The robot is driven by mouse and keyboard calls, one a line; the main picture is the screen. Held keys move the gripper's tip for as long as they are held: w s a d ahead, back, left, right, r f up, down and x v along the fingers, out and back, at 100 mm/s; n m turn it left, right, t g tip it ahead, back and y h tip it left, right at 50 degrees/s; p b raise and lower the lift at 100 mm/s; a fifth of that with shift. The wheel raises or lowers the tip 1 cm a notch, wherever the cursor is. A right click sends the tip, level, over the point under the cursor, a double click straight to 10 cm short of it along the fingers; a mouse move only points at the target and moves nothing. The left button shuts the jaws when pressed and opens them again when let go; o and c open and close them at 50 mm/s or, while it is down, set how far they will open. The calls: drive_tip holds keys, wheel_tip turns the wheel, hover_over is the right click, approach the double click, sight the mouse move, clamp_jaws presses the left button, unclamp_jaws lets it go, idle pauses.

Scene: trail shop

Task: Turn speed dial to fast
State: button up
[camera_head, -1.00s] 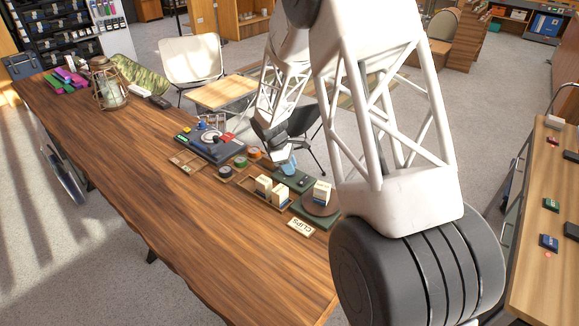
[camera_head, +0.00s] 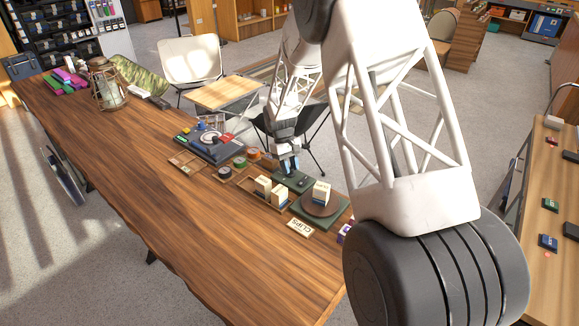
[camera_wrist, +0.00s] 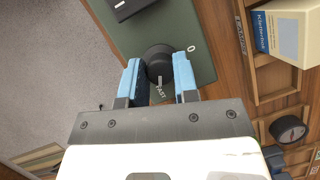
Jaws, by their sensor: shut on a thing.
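The speed dial (camera_wrist: 158,57) is a round black knob on a dark green panel (camera_wrist: 195,45), seen in the wrist view. A white word that looks like "FAST" is printed beside the knob, partly hidden by it and my gripper, and a white "0" is to its right. My gripper (camera_wrist: 158,75) has its blue fingers on either side of the knob, shut on it. In the head view my gripper (camera_head: 289,163) is down at the green panel (camera_head: 293,181), and the knob is too hidden to make out. The dial's exact setting cannot be read.
A brown turntable (camera_head: 335,208) carrying a small box (camera_head: 320,193) stands right of the panel. A wooden tray (camera_head: 246,184) of boxes is in front, beside a "CLIPS" sign (camera_head: 300,226). A dark device (camera_head: 208,142) sits left. The table's near left is clear.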

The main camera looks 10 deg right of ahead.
drive_tip(key=shift+s+m, duration=0.1)
drive_tip(key=shift+m, duration=0.3)
drive_tip(key=o, duration=0.9)
drive_tip(key=shift+r, duration=0.1)
drive_tip(key=shift+v, duration=3.8)
drive_tip(key=shift+d, duration=0.1)
